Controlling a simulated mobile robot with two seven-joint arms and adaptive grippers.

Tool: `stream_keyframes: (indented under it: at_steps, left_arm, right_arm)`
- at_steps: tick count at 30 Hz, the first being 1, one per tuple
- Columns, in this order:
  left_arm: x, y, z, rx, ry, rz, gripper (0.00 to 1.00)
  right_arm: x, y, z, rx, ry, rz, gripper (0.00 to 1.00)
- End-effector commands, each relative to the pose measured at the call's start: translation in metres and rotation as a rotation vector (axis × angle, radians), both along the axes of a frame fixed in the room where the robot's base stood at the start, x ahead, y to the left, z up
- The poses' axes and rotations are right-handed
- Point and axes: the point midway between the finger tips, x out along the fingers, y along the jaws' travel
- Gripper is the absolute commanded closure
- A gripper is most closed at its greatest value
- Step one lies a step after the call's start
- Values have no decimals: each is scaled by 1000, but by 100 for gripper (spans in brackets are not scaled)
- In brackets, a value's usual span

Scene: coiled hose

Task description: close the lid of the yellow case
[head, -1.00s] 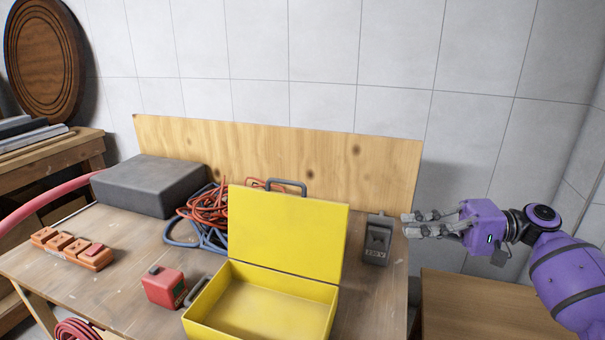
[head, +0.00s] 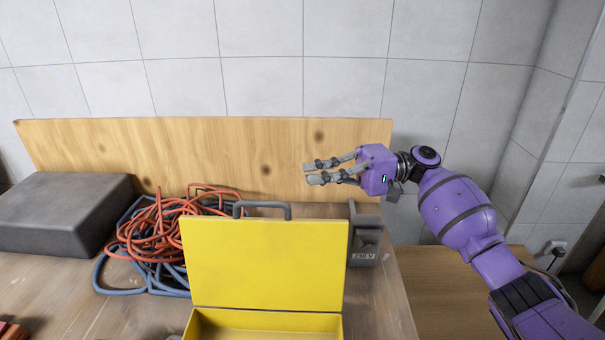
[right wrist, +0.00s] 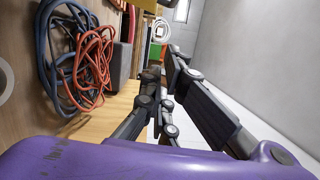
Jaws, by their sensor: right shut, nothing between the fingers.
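The yellow case (head: 265,324) stands on the bench in the head view, with its front part cut off by the bottom edge. Its yellow lid (head: 265,264) stands open and upright at the back of the case. A grey handle (head: 262,206) shows at the lid's top edge. My right gripper (head: 307,174) is shut and empty. It appears above the lid's upper right corner, in front of the wooden board, with its fingers pointing left. Its fingers also show in the right wrist view (right wrist: 163,72), where the case is not seen. My left gripper is not in view.
Red and blue coiled hoses (head: 165,240) lie left of the lid. A dark grey box (head: 65,215) is at far left. A grey 230 V device (head: 364,240) stands just right of the lid. A wooden board (head: 90,155) stands behind the bench.

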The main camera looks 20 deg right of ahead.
Motion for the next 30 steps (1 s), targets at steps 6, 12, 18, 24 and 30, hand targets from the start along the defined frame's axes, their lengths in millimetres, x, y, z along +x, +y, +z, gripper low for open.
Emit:
stream_keyframes:
  at_steps: [6, 12, 18, 24, 30]
  left_arm:
    - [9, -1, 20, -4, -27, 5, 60]
    - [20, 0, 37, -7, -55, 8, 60]
    - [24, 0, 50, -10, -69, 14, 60]
    - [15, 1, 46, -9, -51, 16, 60]
    - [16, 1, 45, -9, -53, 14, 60]
  right_arm:
    - [7, 47, 7, 2, -6, 3, 100]
    - [7, 83, 7, -2, -4, 1, 100]
    - [-17, 92, 8, -1, -4, 0, 100]
    - [-25, 95, 5, 1, -1, -1, 100]
    - [-25, 95, 3, 1, 1, -1, 100]
